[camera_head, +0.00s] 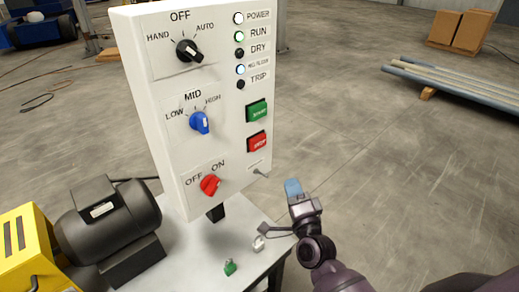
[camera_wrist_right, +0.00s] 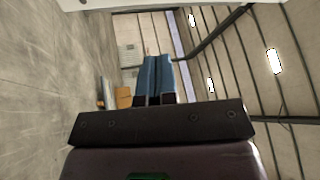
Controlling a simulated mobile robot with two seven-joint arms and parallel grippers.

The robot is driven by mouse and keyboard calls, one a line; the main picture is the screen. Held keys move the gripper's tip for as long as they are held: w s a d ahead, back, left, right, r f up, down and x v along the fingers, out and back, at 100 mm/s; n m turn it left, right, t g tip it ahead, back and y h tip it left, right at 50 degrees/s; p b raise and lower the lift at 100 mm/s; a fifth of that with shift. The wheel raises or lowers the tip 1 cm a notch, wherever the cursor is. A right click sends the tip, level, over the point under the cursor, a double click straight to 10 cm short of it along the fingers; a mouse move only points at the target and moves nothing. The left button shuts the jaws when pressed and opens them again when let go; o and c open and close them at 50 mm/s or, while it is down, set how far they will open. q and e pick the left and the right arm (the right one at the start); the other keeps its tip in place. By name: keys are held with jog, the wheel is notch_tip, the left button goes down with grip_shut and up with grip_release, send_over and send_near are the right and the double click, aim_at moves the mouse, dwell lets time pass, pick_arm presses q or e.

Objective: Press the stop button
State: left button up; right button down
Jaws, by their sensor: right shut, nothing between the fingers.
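The red stop button (camera_head: 257,141) is on the right side of the white control panel (camera_head: 170,120), just below the green start button (camera_head: 257,111). My right gripper (camera_head: 293,187) is below and to the right of the stop button in the head view, apart from the panel. Its blue fingers are together and hold nothing; they also show in the right wrist view (camera_wrist_right: 155,75). The stop button cannot be made out in the right wrist view. My left gripper is in neither view.
The panel carries a black knob (camera_head: 189,50), a blue knob (camera_head: 199,122), a red knob (camera_head: 210,185) and several indicator lamps. A dark motor (camera_head: 105,215) stands left on the table (camera_head: 205,245). A green padlock (camera_head: 230,267) lies in front.

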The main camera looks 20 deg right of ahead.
aim_at(258, 142)
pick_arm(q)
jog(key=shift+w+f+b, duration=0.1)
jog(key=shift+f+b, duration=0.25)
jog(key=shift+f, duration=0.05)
pick_arm(e)
jog(key=w+r+m+h, duration=0.1)
jog(key=m, duration=0.2)
jog(key=w+d+r+m+h, duration=0.1)
jog(key=m+h, duration=0.1)
jog(key=m, duration=0.1)
jog(key=d+r+m+h, duration=0.1)
jog(key=r+m+h, duration=0.1)
jog(key=m, duration=0.1)
jog(key=shift+w, duration=0.4)
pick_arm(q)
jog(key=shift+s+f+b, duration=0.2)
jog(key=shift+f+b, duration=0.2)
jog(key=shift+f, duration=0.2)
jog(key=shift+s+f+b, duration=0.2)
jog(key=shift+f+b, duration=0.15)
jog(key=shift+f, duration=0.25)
pick_arm(e)
jog(key=w+a, duration=0.3)
jog(key=w, duration=0.5)
jog(key=shift+w, duration=0.15)
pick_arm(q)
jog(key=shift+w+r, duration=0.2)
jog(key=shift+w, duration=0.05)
pick_arm(e)
jog(key=shift+f, duration=0.1)
